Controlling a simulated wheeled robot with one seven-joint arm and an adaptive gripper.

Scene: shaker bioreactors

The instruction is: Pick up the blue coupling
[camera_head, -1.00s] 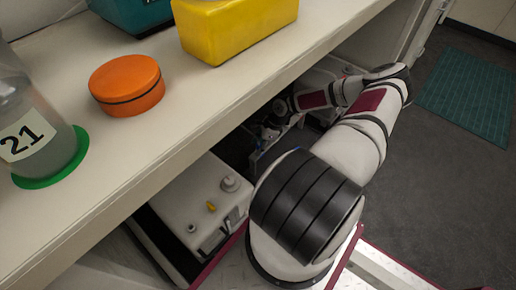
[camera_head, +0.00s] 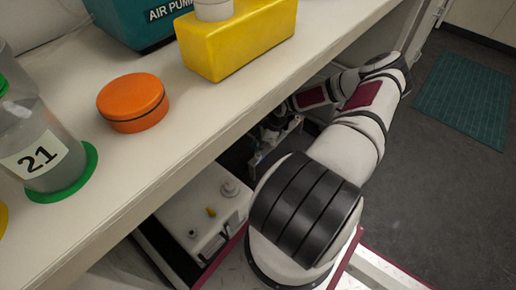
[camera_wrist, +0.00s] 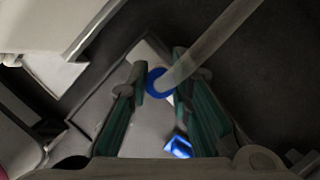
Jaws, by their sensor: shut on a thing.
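The blue coupling (camera_wrist: 156,82) shows in the wrist view as a blue ring at the end of a pale, translucent tube (camera_wrist: 205,52). My gripper (camera_wrist: 159,80) has one finger on each side of it and is shut on it near the fingertips. The tube runs from the coupling up to the right and out of the picture. In the head view my gripper (camera_head: 268,132) is small and dark under the bench shelf, and the coupling cannot be made out clearly there.
A bright blue part (camera_wrist: 178,147) lies lower between the fingers in the wrist view. On top stand a yellow box (camera_head: 238,42), an orange lidded tub (camera_head: 132,103) and bottle 21 (camera_head: 40,158).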

